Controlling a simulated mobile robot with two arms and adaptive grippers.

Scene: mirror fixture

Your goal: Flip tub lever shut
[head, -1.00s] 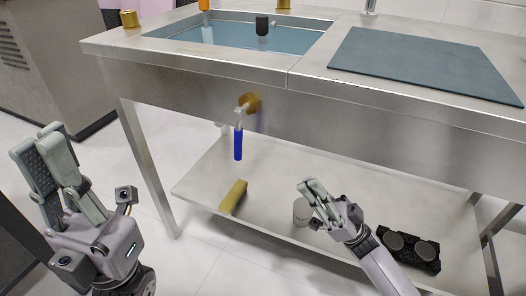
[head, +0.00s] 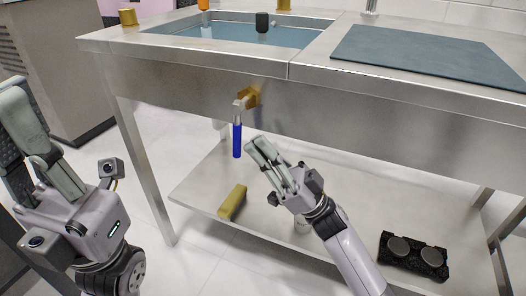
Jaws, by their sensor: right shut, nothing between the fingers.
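The tub lever (head: 237,137) has a blue handle that hangs straight down from a brass and steel valve (head: 246,98) on the front of the steel tub (head: 190,65). The tub holds water. My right gripper (head: 257,146) is shut and empty, with its fingertips just right of the lever's lower end; I cannot tell whether they touch it. My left gripper (head: 25,130) is at the far left, away from the lever; its two fingers stand upright, and their gap is hard to judge.
The lower shelf (head: 330,215) holds a yellow block (head: 232,202), a pale cylinder partly hidden by my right arm, and a black tray with two round discs (head: 413,256). A blue-grey mat (head: 430,55) lies on the counter. A table leg (head: 147,170) stands left of the lever.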

